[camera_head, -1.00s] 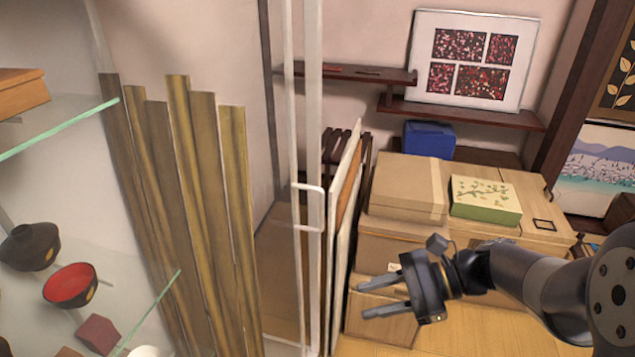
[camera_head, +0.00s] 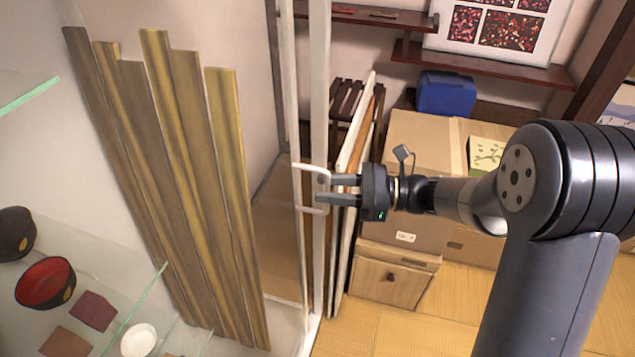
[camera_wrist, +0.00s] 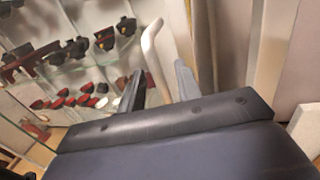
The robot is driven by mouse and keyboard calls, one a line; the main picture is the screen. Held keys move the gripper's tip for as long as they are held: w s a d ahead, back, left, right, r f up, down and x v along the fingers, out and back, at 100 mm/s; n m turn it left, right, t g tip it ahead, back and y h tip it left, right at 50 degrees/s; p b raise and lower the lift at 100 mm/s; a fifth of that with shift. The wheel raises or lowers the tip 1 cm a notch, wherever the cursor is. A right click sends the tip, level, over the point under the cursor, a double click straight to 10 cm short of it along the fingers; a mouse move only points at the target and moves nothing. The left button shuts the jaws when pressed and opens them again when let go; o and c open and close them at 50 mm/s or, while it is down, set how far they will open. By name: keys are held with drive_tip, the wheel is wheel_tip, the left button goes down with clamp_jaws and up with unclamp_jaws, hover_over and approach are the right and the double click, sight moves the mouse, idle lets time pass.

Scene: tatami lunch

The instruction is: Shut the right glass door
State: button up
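The glass door (camera_head: 319,100) has a slim white frame and stands open, seen nearly edge-on in the head view. Its white bar handle (camera_head: 309,167) sticks out at mid-height. My gripper (camera_head: 326,189) is at the handle, coming from the right. In the wrist view the pale handle (camera_wrist: 151,48) runs between my two dark fingers (camera_wrist: 158,85), with a gap on each side, so the fingers look open around it. The cabinet's glass shelves (camera_head: 150,285) lie to the left, holding bowls and small dishes. Whether a finger touches the handle cannot be told.
Tall wooden boards (camera_head: 185,170) lean left of the door. Flat panels (camera_head: 355,150) stand close behind my gripper. Cardboard boxes (camera_head: 415,140) and a blue box (camera_head: 445,92) are on the right. Tatami floor (camera_head: 375,330) is clear at the bottom.

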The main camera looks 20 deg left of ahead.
drive_tip(key=shift+x, duration=1.4)
drive_tip(key=shift+d, duration=0.1)
drive_tip(key=shift+c, duration=0.4)
clamp_jaws()
